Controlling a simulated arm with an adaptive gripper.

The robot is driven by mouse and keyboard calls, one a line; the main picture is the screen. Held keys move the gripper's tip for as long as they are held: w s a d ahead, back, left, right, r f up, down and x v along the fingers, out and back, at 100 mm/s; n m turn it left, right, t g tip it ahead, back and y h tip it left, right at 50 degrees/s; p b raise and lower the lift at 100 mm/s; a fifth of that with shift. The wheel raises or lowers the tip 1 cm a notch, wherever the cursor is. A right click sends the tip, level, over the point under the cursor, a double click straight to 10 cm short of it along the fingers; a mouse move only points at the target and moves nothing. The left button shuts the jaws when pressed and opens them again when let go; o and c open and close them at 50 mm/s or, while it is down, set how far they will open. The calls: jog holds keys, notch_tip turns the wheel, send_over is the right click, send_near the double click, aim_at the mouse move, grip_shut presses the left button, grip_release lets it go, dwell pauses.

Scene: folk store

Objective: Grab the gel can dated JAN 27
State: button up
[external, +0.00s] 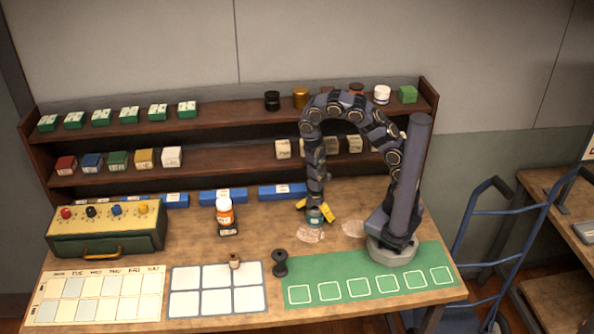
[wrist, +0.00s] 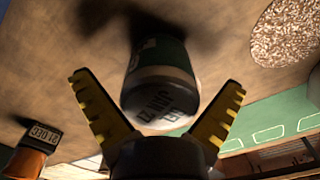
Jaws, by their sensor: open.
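A small dark teal can (external: 316,220) stands on the table below my gripper (external: 315,207). In the wrist view the can (wrist: 160,95) shows a dark end with printing that seems to read JAN 27, though it is upside down and dim. My gripper's yellow fingers (wrist: 160,82) are spread on either side of the can. A gap shows between the can and each finger, so the gripper is open and not holding it.
An orange bottle (external: 225,210) on a dark stand with a date label is to the left. Speckled round mats (external: 311,233) lie near the can. A dark spool-shaped piece (external: 280,263) stands in front, beside the green mat (external: 375,280). Shelves (external: 230,130) line the back.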

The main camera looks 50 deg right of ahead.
aim_at(315, 208)
jog(key=shift+f, duration=0.1)
jog(key=c, duration=1.1)
jog(key=shift+c, duration=0.2)
jog(key=shift+r, duration=5)
